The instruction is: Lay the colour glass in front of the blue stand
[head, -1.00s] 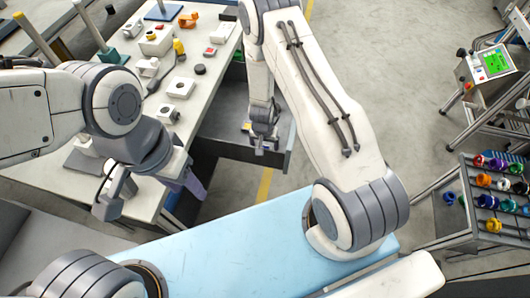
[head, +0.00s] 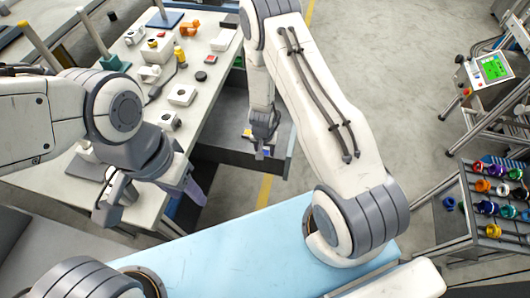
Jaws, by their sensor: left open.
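The blue stand (head: 165,20), a flat blue base with an upright post, is at the far end of the white table. My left gripper (head: 151,205) is open and empty near the table's front right corner, far from the stand. My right gripper (head: 262,138) points down over an open grey drawer (head: 225,157) at the table's right side. Small yellow and blue pieces (head: 265,153) show in the drawer by its fingertips. I cannot tell whether one is the colour glass. The right jaw is too small and dark to read.
A green stand (head: 114,62) with a post is on the left of the table. Several small white and coloured parts, including an orange one (head: 190,27), crowd the table. A rack of coloured reels (head: 485,235) is at right. The floor between is clear.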

